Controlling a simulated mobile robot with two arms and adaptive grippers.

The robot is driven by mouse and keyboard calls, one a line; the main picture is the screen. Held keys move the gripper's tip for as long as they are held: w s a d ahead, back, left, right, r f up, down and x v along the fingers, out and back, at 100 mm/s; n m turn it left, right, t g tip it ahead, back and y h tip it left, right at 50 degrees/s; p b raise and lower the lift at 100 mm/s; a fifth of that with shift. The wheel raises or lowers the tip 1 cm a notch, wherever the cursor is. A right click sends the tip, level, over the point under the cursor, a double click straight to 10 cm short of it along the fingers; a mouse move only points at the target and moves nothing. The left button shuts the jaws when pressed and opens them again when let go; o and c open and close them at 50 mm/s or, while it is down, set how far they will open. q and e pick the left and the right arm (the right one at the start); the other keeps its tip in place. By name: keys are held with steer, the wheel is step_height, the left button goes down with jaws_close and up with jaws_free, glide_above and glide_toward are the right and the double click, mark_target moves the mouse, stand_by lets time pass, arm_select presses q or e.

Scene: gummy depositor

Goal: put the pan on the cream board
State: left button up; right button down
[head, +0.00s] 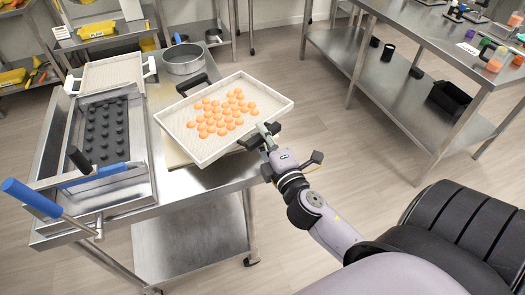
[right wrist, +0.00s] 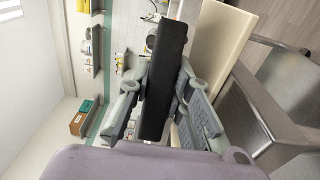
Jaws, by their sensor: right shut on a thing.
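The pan (head: 172,117) is a shallow white tray with black handles, holding many orange gummies (head: 220,112). My right gripper (head: 266,133) is shut on its near-right black handle; in the right wrist view the fingers close around this black handle (right wrist: 163,78). The far-left handle (head: 192,84) is free. The cream board (head: 173,157) lies on the steel table, mostly hidden under the pan. The pan appears over the board, turned at an angle to the table; whether it touches the board I cannot tell. My left gripper is not in view.
A steel depositor (head: 68,165) with black nozzles and a blue-handled lever (head: 35,198) stands left on the table. A round metal pot (head: 183,59) stands behind the pan. Another steel table (head: 440,60) with jars is at the right. Floor between the tables is open.

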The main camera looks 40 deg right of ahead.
steer(key=shift+f+b, duration=0.95)
steer(key=shift+f, duration=1.45)
steer(key=c, duration=1.5)
jaws_free()
steer(key=shift+o, duration=0.2)
